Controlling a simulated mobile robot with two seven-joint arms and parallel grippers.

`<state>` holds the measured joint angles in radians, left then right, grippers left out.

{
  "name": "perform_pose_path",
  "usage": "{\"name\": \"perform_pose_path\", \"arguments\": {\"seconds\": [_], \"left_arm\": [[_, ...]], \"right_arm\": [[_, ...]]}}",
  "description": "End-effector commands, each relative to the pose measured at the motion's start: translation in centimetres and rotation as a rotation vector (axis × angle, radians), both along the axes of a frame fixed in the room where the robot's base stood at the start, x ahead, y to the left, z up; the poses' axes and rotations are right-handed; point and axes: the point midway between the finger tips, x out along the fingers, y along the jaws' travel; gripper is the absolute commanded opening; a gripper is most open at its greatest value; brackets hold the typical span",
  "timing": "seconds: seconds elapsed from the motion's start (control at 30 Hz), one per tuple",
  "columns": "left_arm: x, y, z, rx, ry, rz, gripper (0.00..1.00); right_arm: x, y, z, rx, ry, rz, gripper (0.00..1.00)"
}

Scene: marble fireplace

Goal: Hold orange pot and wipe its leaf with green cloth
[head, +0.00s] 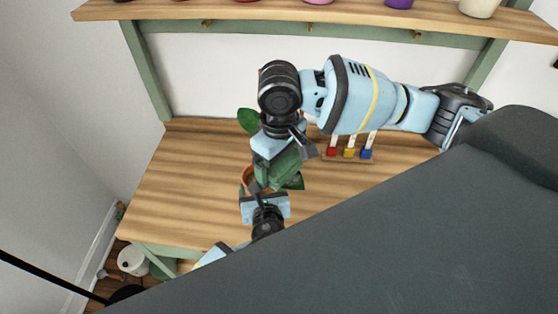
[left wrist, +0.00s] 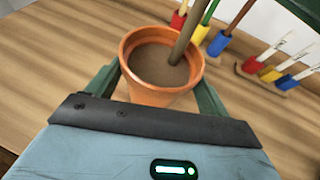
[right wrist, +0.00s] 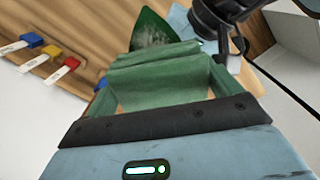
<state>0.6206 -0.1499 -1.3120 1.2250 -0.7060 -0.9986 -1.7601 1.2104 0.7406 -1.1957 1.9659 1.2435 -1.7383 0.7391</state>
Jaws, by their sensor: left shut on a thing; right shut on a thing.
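The orange pot (left wrist: 165,95) stands on the wooden table, with dark soil and a brown stem in it. My left gripper (left wrist: 158,88) is shut around its sides. In the head view only a sliver of the pot (head: 247,174) shows; my grippers hide the rest. My right gripper (right wrist: 168,85) is shut on the green cloth (right wrist: 160,72), which spans its fingers. In the head view the cloth (head: 286,166) is above the pot. A green leaf (right wrist: 157,32) with a whitish dusty patch is just beyond the cloth; I cannot tell whether they touch. Another leaf (head: 249,121) shows in the head view.
A small rack with red, yellow and blue items (head: 350,154) stands right of the plant. A shelf (head: 300,12) with several coloured pots runs above the table. The table's left part (head: 190,180) is clear. A white container (head: 131,260) is on the floor.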

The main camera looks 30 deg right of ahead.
Motion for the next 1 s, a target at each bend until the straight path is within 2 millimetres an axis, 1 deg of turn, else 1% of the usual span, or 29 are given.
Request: {"name": "perform_pose_path", "arguments": {"seconds": [0.03,0.17,0.37,0.77,1.0], "left_arm": [[-0.2,-0.6,0.3,-0.003,-0.002,-0.015,0.62],[-0.2,-0.6,0.3,-0.004,-0.002,-0.015,0.62],[-0.2,-0.6,0.3,-0.005,-0.003,-0.012,0.62],[-0.1,-0.4,0.4,-0.005,-0.004,-0.007,0.62],[0.0,-0.3,0.4,-0.005,-0.005,-0.005,0.62]], "right_arm": [[-0.5,0.6,-0.2,0.019,0.014,0.022,0.72],[-0.2,0.1,-0.1,0.019,0.012,0.023,0.72],[-0.1,-0.1,0.0,0.019,0.01,0.019,0.72],[0.8,-2.0,0.1,0.012,0.005,0.009,0.72],[0.9,-2.2,0.2,0.011,0.003,0.009,0.72]]}}
